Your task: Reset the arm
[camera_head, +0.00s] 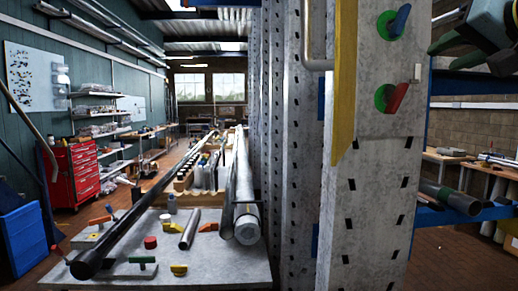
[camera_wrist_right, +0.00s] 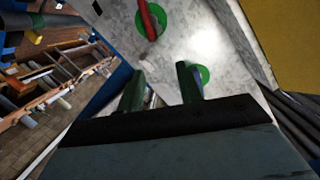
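My right gripper (camera_head: 444,56) is at the upper right of the head view, to the right of the grey perforated mast (camera_head: 370,200). In the right wrist view its two dark green fingers (camera_wrist_right: 160,88) stand apart with a gap between them, and I see nothing held. A blue handle on a green disc (camera_head: 384,25) is on the mast, left of the gripper. A red handle (camera_head: 397,97) on a green disc is below it and also shows in the wrist view (camera_wrist_right: 151,20). In that view the right finger partly covers the other green disc (camera_wrist_right: 204,74). My left gripper is in neither view.
A small white peg (camera_head: 418,72) sticks out near the mast's right edge. A yellow strip (camera_head: 344,80) runs down its left part. A blue rack with pipes (camera_head: 450,198) is at the right. A grey table (camera_head: 200,268) with pipes and small parts stands left.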

